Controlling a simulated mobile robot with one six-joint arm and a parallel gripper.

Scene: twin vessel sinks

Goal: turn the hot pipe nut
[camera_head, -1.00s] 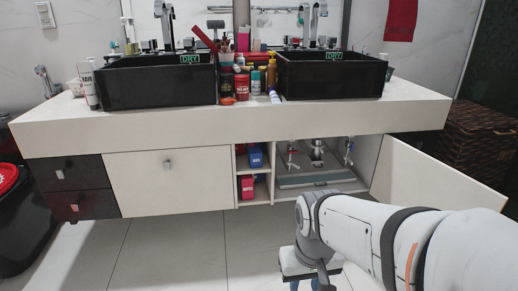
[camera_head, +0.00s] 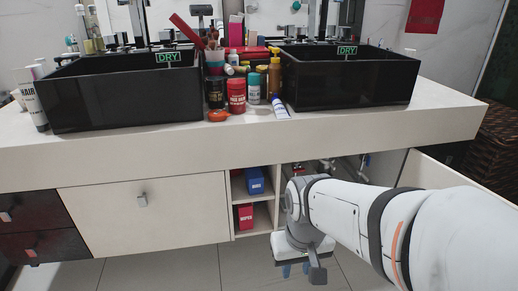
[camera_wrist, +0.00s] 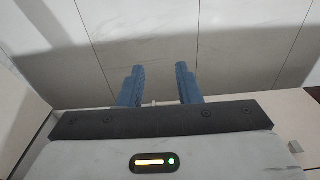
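The hot pipe nut cannot be made out. In the head view, small pipe fittings with a red part (camera_head: 327,164) show inside the open cabinet under the right sink, partly hidden by my arm. Another fitting with blue and red (camera_head: 364,161) shows further right in the cabinet. My gripper (camera_head: 295,269) hangs in front of and below the cabinet, pointing down, apart from the fittings. In the wrist view my gripper (camera_wrist: 159,68) has its two blue fingers apart with nothing between them, over the tiled floor (camera_wrist: 170,35).
The open cabinet door (camera_head: 455,182) stands out to the right of my arm. A shelf with a blue box (camera_head: 255,181) and a red box (camera_head: 244,217) is left of the cabinet. The counter (camera_head: 130,150) overhangs above. The floor (camera_head: 190,274) in front is clear.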

